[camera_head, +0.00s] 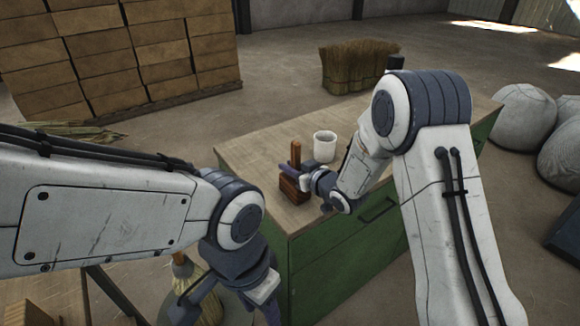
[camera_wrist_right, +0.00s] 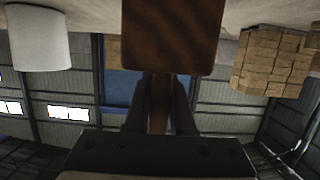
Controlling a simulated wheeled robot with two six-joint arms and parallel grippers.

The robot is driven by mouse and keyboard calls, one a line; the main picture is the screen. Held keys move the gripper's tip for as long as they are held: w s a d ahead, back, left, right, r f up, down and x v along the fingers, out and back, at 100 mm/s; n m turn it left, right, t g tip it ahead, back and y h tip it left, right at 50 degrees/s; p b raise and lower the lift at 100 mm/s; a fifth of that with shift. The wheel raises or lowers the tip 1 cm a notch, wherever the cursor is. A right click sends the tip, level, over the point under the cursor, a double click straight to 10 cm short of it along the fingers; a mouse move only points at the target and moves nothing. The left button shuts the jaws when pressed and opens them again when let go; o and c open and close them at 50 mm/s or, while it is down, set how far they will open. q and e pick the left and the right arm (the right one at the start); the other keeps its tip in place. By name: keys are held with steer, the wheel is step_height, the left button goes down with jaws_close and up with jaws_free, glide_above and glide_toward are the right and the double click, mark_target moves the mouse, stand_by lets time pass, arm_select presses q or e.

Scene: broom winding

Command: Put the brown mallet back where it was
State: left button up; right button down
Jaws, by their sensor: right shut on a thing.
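The brown mallet (camera_head: 295,155) is at the left part of the green cabinet's wooden top (camera_head: 250,150), with its handle pointing up and its block-shaped head low. My right gripper (camera_head: 316,180) is shut on the mallet. In the right wrist view the handle (camera_wrist_right: 160,105) runs between the two fingers, and the dark brown head (camera_wrist_right: 172,38) lies beyond the fingertips. Whether the head touches the top is hard to tell. My left gripper (camera_head: 235,300) hangs low in front of the cabinet at the bottom of the head view; its fingertips are not clear.
A white mug (camera_head: 324,147) stands right of the mallet; it also shows in the wrist view (camera_wrist_right: 38,38). A straw bundle (camera_head: 352,68) stands behind the cabinet. Stacked blocks (camera_head: 150,55) are at back left, pale sacks (camera_head: 524,115) at right. A broom (camera_head: 190,275) is near my left gripper.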

steer(key=shift+f, duration=0.2)
steer(key=c, duration=0.8)
jaws_free()
steer(key=shift+o, duration=0.2)
steer(key=shift+r, duration=0.15)
steer(key=shift+r, duration=0.2)
steer(key=b+v, duration=0.1)
steer(key=v, duration=1.1)
steer(key=s+a+g+h, duration=0.1)
steer(key=s+g+h, duration=0.6)
steer(key=s, duration=2.4)
steer(key=shift+s+r+g+h+p, duration=0.25)
steer(key=shift+g+h+p, duration=0.1)
steer(key=shift+g, duration=2.15)
